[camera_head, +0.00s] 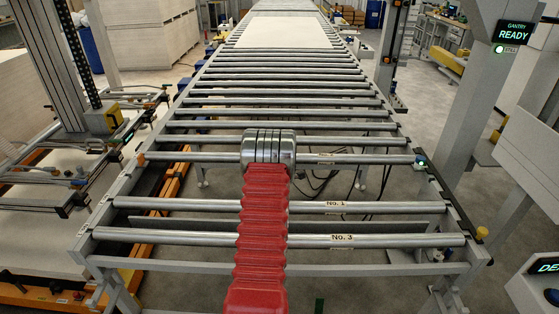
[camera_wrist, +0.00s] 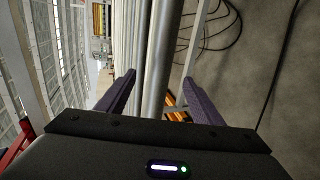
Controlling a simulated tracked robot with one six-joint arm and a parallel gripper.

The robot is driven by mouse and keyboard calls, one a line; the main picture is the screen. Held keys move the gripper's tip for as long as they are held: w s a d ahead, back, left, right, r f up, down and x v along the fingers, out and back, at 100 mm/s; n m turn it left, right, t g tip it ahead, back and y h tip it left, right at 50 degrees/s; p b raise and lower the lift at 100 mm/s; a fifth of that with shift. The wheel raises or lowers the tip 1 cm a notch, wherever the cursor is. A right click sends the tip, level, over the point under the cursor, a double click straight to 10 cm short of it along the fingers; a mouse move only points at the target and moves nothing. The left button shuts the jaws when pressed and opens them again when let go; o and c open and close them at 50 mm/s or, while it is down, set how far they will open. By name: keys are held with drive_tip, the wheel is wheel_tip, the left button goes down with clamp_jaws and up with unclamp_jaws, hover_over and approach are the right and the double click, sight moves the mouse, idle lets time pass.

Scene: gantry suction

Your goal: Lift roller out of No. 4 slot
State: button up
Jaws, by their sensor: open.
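In the head view my red arm reaches forward over the roller conveyor and ends in a metal wrist above a grey roller (camera_head: 370,158) with a small label that I cannot read. The fingers are hidden there. In the wrist view my gripper (camera_wrist: 160,78) is open. Its two dark purple fingers stand on either side of a long grey roller (camera_wrist: 156,70), with a gap visible on the right side. Contact on the left is hard to tell. The nearer rollers are labelled No. 1 (camera_head: 400,207) and No. 3 (camera_head: 400,240). I cannot read a No. 4 label.
More rollers run away behind, with a pale sheet (camera_head: 285,33) on the far ones. Side rails (camera_head: 130,170) bound the conveyor. A gantry post (camera_head: 480,110) on the right carries a READY display (camera_head: 514,33). Dark cables (camera_wrist: 225,35) lie on the floor below.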

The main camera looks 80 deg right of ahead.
drive_tip(key=shift+d, duration=0.1)
drive_tip(key=shift+x, duration=2.5)
drive_tip(key=shift+r, duration=0.1)
drive_tip(key=shift+c, duration=0.6)
clamp_jaws()
drive_tip(key=shift+w+r, duration=0.1)
drive_tip(key=shift+r, duration=0.05)
